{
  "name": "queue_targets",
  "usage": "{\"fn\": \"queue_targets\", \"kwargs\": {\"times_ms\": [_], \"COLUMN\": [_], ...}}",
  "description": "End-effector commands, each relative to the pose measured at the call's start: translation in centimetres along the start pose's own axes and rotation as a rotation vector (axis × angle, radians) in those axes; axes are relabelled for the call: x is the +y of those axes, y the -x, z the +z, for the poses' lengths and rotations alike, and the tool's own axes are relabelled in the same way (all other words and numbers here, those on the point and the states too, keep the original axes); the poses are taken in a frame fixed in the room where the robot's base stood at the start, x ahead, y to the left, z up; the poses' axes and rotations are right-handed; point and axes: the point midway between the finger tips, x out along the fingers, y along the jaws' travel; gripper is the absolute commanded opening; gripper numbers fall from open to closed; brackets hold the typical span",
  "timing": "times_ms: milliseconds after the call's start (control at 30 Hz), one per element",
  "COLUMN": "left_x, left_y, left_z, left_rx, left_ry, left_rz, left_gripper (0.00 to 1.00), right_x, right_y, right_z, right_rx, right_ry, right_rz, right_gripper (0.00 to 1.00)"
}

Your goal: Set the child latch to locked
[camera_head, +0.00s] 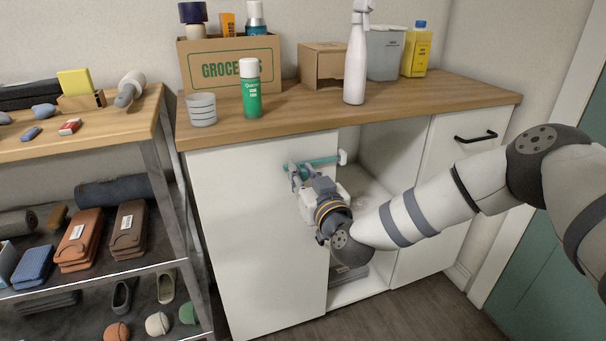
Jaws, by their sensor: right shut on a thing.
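The child latch (323,162) is a teal bar near the top right edge of the white cabinet door (250,240). A pale knob-like end of it stands out at the right, beside the open compartment. My right gripper (296,173) is shut on the left part of the latch. Its fingers and wrist hide some of the latch and the door face below it. Whether the latch is locked is too small to tell. My left gripper is not in view.
An open compartment (378,165) lies right of the door, with a handled white front (462,165) beyond it. The wooden counter (300,118) holds a white spray bottle (356,60), a green can (250,90), a ribbed cup (202,109) and boxes. A loaded shelf unit (155,120) stands left.

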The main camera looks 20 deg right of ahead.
Motion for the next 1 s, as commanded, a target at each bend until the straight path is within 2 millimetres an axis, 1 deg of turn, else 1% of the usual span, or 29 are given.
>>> {"fn": "queue_targets", "kwargs": {"times_ms": [67, 200, 333, 433, 667, 700, 767, 800, 1000], "left_x": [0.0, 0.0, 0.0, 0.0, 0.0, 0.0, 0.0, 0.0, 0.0], "left_y": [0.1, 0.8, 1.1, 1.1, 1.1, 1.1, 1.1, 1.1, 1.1], "left_z": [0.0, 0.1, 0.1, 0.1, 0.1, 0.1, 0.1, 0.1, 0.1], "left_rx": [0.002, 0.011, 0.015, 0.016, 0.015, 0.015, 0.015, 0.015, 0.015], "left_ry": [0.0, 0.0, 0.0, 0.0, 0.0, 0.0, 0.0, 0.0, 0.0], "left_rz": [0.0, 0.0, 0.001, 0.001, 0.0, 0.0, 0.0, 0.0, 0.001], "left_gripper": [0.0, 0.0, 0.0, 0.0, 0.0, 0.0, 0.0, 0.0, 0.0], "right_x": [0.4, 2.9, 4.8, 5.4, 5.6, 5.6, 5.7, 5.6, 5.5], "right_y": [0.0, 0.0, 0.0, 0.0, 0.0, 0.0, 0.0, 0.0, 0.0], "right_z": [-0.1, -0.3, -0.2, -0.1, 0.0, 0.0, 0.0, 0.0, 0.0], "right_rx": [0.001, 0.003, 0.001, 0.001, 0.001, 0.001, 0.001, 0.001, 0.0], "right_ry": [0.002, 0.004, 0.003, 0.001, 0.001, 0.001, 0.001, 0.001, 0.001], "right_rz": [0.001, 0.003, 0.001, 0.001, 0.004, 0.005, 0.005, 0.005, 0.002], "right_gripper": [0.0, 0.0, 0.0, 0.0, 0.0, 0.23, 0.37, 0.42, 0.42]}}
